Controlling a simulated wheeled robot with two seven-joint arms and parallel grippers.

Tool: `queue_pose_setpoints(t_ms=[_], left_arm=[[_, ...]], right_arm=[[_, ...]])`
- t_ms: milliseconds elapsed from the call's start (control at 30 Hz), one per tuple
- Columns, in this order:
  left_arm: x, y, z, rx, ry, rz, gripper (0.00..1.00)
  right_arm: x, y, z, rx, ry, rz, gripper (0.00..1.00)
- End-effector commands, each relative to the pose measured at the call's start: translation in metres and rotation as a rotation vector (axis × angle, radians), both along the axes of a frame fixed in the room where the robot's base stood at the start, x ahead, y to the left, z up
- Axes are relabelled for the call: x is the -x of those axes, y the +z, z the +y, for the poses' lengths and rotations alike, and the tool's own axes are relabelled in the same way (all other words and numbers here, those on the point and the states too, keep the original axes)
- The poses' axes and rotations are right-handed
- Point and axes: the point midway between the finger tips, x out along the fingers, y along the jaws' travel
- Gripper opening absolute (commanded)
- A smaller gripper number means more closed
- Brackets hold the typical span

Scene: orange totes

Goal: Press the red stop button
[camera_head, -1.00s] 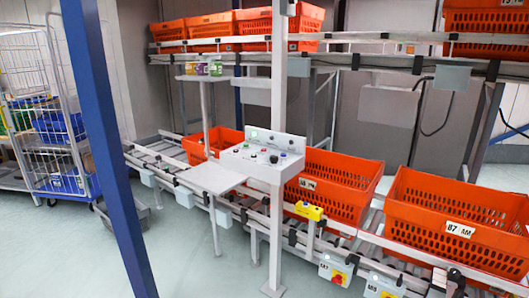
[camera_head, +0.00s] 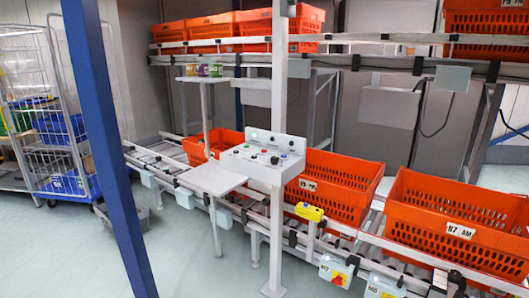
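A white control panel (camera_head: 262,162) is fixed to a pale post in the middle of the view. It carries several small buttons and knobs. A small red button (camera_head: 265,150) shows on its face, but it is too small to tell its kind. Neither of my grippers is in view.
Orange totes (camera_head: 333,190) stand on the roller conveyor, and more (camera_head: 213,26) sit on the upper rack. A blue post (camera_head: 105,150) stands close at the left. A wire cage trolley (camera_head: 45,110) is behind it. The floor (camera_head: 190,270) before the panel is clear.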

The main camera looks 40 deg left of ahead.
Motion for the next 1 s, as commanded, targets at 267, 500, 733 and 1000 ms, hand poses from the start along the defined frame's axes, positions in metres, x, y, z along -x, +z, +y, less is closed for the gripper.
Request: queue_pose_setpoints(t_ms=[267,500,733,1000], left_arm=[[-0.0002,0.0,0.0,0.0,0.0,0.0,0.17],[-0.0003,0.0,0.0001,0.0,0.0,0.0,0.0],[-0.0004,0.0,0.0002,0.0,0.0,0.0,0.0],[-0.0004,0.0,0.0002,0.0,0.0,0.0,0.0]], right_arm=[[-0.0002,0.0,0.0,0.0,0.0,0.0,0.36],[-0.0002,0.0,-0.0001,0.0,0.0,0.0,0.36],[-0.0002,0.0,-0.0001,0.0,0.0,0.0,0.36],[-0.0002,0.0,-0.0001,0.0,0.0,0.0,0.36]])
